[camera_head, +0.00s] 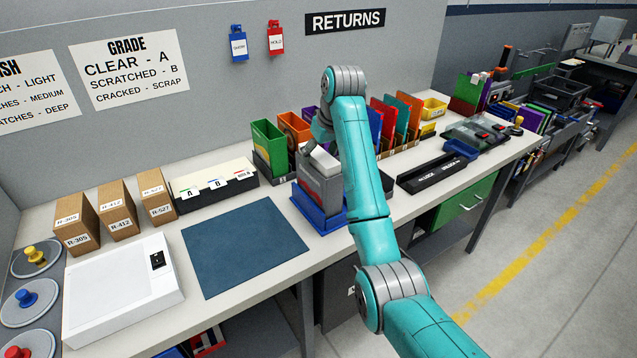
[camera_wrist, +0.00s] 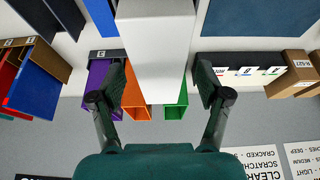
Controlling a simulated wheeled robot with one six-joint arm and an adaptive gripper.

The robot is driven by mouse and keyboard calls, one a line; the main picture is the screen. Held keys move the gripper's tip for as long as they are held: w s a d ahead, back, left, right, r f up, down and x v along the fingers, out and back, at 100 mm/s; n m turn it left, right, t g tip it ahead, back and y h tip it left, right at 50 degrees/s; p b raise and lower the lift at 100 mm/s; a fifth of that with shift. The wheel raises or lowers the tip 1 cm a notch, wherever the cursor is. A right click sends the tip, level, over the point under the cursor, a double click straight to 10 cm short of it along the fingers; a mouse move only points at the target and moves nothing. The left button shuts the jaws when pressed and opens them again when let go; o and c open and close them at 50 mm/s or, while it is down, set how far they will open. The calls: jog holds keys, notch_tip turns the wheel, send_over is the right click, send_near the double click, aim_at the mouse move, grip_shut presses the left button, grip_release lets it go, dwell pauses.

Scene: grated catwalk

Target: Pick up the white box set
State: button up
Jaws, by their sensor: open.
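A white-topped grey box (camera_head: 320,184), which looks like the white box set, stands in a blue tray (camera_head: 322,219) near the middle of the bench. In the wrist view the white box (camera_wrist: 156,50) fills the space ahead, its lower end between my fingertips. My gripper (camera_wrist: 162,83) is open, with one finger on each side of the box. I cannot tell whether either finger touches it. In the head view my arm hides most of the gripper and part of the box's right side.
Green, orange and purple holders (camera_head: 268,148) stand close behind the box. A black-and-white card file (camera_head: 214,179) is to its left, with a clear blue mat (camera_head: 244,250) in front. Red and orange folders (camera_head: 408,114) and a black tray (camera_head: 432,173) are to the right.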

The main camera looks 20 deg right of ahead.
jog(key=shift+f, duration=0.15)
grip_shut()
dwell(0.4)
